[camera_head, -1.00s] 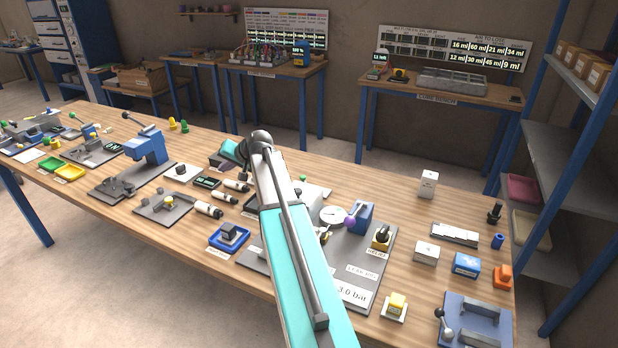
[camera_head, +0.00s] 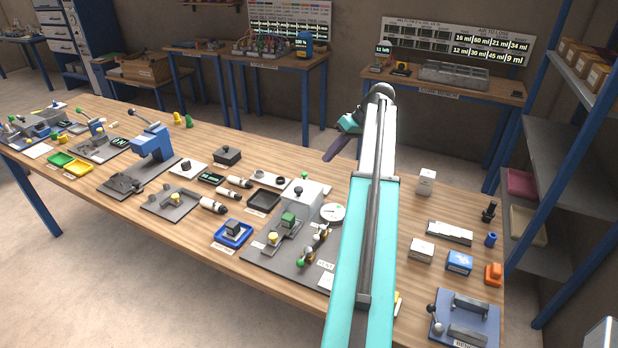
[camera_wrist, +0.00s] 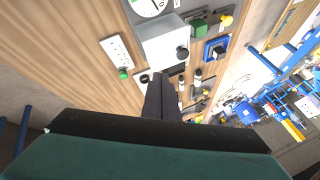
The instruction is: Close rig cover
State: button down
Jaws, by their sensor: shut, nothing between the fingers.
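The leak rig is a grey base plate (camera_head: 262,257) on the workbench. On it stand a light grey box (camera_head: 306,197) with a black knob (camera_head: 298,190), a round white gauge (camera_head: 332,212) and small fittings. Which part is the cover, and whether it is open, I cannot tell. The box (camera_wrist: 163,42) and gauge (camera_wrist: 150,5) show in the wrist view. My gripper (camera_head: 336,150) is shut and empty, raised above the bench behind the rig, apart from the box. Its closed fingers (camera_wrist: 160,95) point toward the box in the wrist view. My arm hides the rig's right part.
A blue tray (camera_head: 233,234) and a black tray (camera_head: 265,198) lie left of the rig. White boxes (camera_head: 422,250), a blue box (camera_head: 459,262) and a blue fixture (camera_head: 466,318) stand to the right. A blue-framed shelf (camera_head: 553,150) stands at the bench's right end.

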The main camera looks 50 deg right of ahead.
jog(key=shift+s+d+r, duration=0.2)
jog(key=shift+s, duration=0.35)
jog(key=shift+s+d+r, duration=0.15)
jog(key=shift+s+d, duration=0.05)
jog(key=shift+s, duration=0.35)
jog(key=shift+f, duration=0.1)
jog(key=p, duration=0.4)
send_near(310, 193)
jog(key=w, duration=0.1)
jog(key=w+f, duration=0.1)
jog(key=w, duration=0.1)
jog(key=shift+w+d+f, duration=0.3)
jog(key=shift+d+f, duration=0.1)
jog(key=shift+w+a+f, duration=0.1)
jog(key=shift+a+f, duration=0.05)
jog(key=shift+a, duration=0.2)
jog(key=shift+w+a+f+p, duration=0.1)
jog(key=shift+a+p, duration=0.35)
jog(key=shift+a, duration=0.15)
jog(key=shift+w+a+f+p, duration=0.1)
jog(key=shift+a+p, duration=0.35)
jog(key=shift+a, duration=0.15)
jog(key=shift+w+a+f, duration=0.15)
jog(key=shift+a+f, duration=0.05)
jog(key=shift+a, duration=0.25)
